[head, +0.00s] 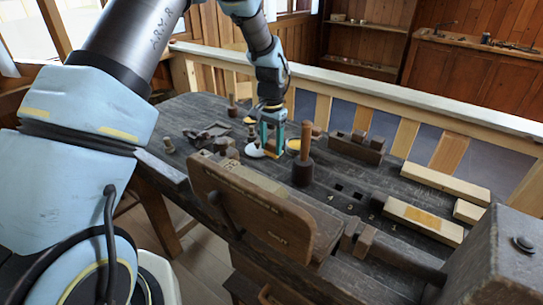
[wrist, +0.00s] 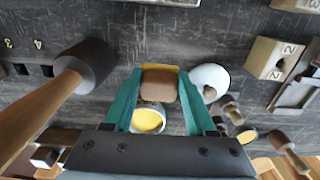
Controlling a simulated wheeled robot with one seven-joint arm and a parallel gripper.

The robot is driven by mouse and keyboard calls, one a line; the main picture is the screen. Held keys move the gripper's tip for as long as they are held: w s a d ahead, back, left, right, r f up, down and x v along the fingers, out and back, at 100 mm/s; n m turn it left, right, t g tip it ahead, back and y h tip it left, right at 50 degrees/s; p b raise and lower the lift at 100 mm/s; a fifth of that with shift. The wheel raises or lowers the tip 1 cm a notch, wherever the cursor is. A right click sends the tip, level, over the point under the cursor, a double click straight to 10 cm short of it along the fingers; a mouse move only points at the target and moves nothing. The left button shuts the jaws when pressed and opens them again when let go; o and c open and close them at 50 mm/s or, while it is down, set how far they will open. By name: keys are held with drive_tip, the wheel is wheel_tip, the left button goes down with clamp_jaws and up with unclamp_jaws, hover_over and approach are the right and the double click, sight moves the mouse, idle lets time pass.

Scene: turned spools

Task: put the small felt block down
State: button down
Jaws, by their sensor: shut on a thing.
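The small felt block (wrist: 159,84), brown with a yellow layer along one edge, is between the teal fingers of my gripper (wrist: 157,92) in the wrist view. The fingers are shut on its two sides. In the head view my gripper (head: 272,143) points down over the far middle of the dark workbench (head: 215,106); the block is small and mostly hidden there. I cannot tell whether its underside touches the bench.
A mallet (head: 303,160) stands close right of my gripper. A white round piece (wrist: 209,78) and a yellow-filled cup (wrist: 149,118) are close by. Numbered holes (head: 350,190) lie right of the mallet. Pale wooden blocks (head: 424,221) lie further right; a vise (head: 250,205) is in front.

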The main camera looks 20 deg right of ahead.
sight(271, 152)
drive_tip(key=shift+f+p, duration=0.75)
drive_tip(key=shift+f, duration=1.7)
drive_tip(key=shift+f, duration=0.15)
drive_tip(key=shift+c, duration=0.5)
unclamp_jaws()
drive_tip(key=shift+r, duration=0.25)
